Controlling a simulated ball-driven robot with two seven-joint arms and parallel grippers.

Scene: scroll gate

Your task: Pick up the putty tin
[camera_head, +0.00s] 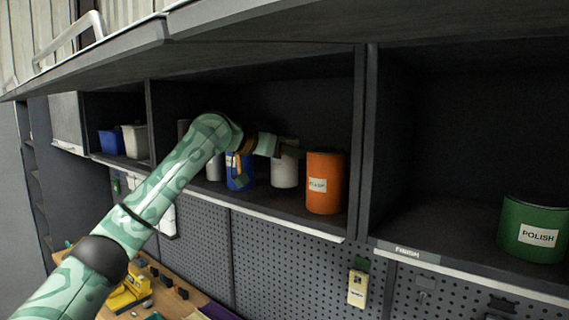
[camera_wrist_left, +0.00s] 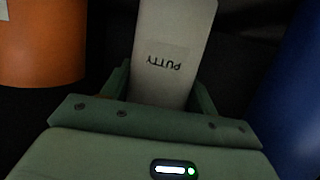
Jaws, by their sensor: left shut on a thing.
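The putty tin (camera_head: 285,173) is pale grey-white and stands upright in the middle compartment, between a blue tin and an orange tin. In the left wrist view the putty tin (camera_wrist_left: 174,62) shows its PUTTY label upside down. My left gripper (camera_head: 279,147) is at the upper part of the tin, reaching in from the left. In the left wrist view its fingers (camera_wrist_left: 162,92) are on both sides of the tin and shut on it. I cannot tell whether the tin's base touches the shelf. My right gripper is not in view.
The orange tin (camera_head: 325,186) is close on the right and the blue tin (camera_head: 237,179) close on the left. A green POLISH tin (camera_head: 534,232) stands in the right compartment, past a divider (camera_head: 364,140). The cabinet's upper panel (camera_head: 270,45) overhangs the compartments.

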